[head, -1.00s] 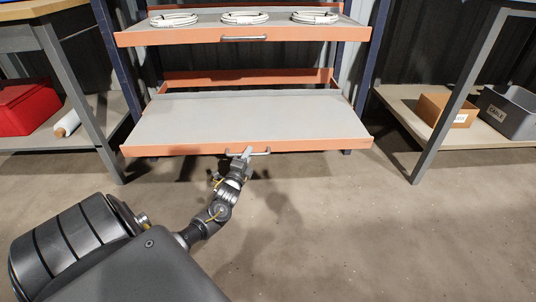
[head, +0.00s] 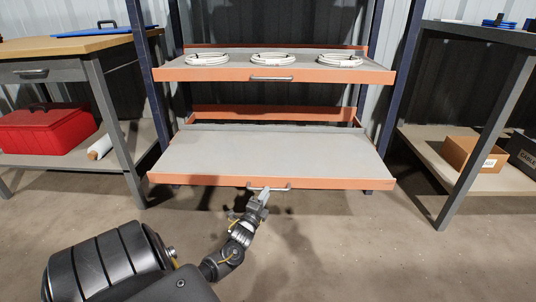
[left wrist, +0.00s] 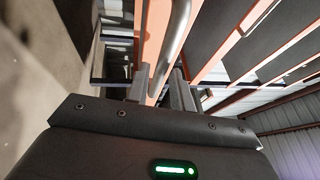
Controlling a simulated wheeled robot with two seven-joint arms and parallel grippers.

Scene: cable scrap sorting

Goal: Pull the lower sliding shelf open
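The lower sliding shelf (head: 280,155) is a grey board with an orange front edge. It stands out toward me from the rack, level and empty. Its metal bar handle (head: 282,188) is at the middle of the front edge and shows in the left wrist view as a curved grey tube (left wrist: 178,35). My left gripper (head: 264,194) is at this handle. In the left wrist view its two fingers (left wrist: 161,88) stand on either side of the tube and appear closed on it; the exact contact is partly hidden. My right gripper is not in view.
The upper shelf (head: 210,75) carries three white cable coils (head: 272,59). A workbench (head: 60,48) with a red box (head: 45,130) below stands at the left. Another table (head: 480,36) with a cardboard box (head: 470,154) below is at the right. The floor in front is clear.

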